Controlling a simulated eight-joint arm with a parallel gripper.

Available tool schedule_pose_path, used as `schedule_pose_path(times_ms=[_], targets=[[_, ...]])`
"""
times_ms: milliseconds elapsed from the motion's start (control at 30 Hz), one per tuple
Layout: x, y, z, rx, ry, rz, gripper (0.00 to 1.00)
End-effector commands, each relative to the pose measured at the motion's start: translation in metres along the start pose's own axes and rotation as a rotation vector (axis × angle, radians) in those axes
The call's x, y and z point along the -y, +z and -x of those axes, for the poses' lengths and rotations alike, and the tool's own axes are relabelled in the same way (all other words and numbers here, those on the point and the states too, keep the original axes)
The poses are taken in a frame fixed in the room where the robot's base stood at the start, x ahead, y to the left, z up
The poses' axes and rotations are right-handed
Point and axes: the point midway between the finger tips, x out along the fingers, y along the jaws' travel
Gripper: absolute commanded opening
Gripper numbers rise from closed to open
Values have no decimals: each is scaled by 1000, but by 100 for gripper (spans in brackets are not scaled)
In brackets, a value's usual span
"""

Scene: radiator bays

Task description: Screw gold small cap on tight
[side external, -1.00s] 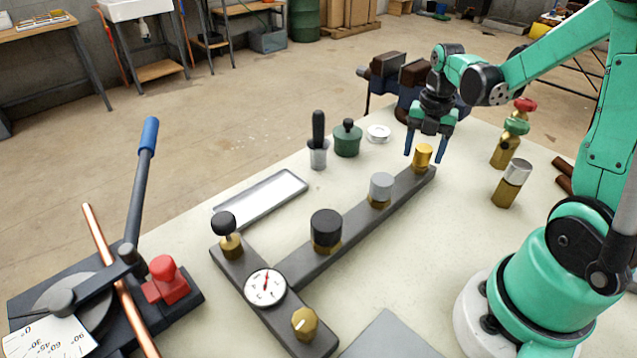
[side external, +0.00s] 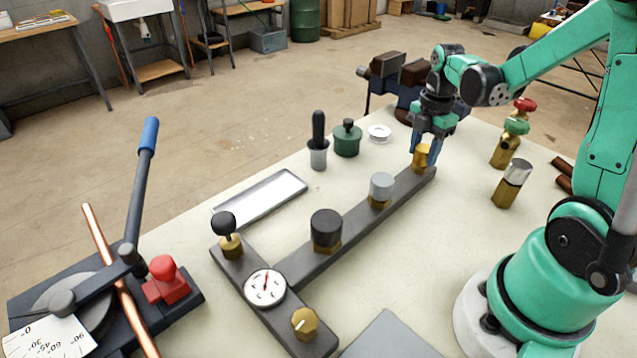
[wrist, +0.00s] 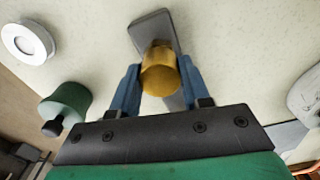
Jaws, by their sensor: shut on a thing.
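The gold small cap (side external: 422,151) sits on the fitting at the far end of the dark grey manifold bar (side external: 330,238). In the wrist view the gold cap (wrist: 159,76) is between the two blue fingers, with the bar's end (wrist: 152,24) beyond it. My gripper (side external: 424,158) points down over the cap and is shut on it, one finger on each side. The threads and the seat under the cap are hidden.
On the same bar stand a grey cap (side external: 381,186) and a black cap (side external: 326,226). A dial gauge (side external: 265,287) sits at the near end. A green pot (side external: 347,139) and a white ring (side external: 378,132) stand behind.

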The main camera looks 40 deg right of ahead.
Motion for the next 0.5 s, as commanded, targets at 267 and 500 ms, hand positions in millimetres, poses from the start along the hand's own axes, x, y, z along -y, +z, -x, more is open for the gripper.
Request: schedule_pose_path(times_ms=[267, 500], targets=[[0, 0, 0, 1, 1, -511, 0], [0, 0, -1, 1, 2, -959, 0]])
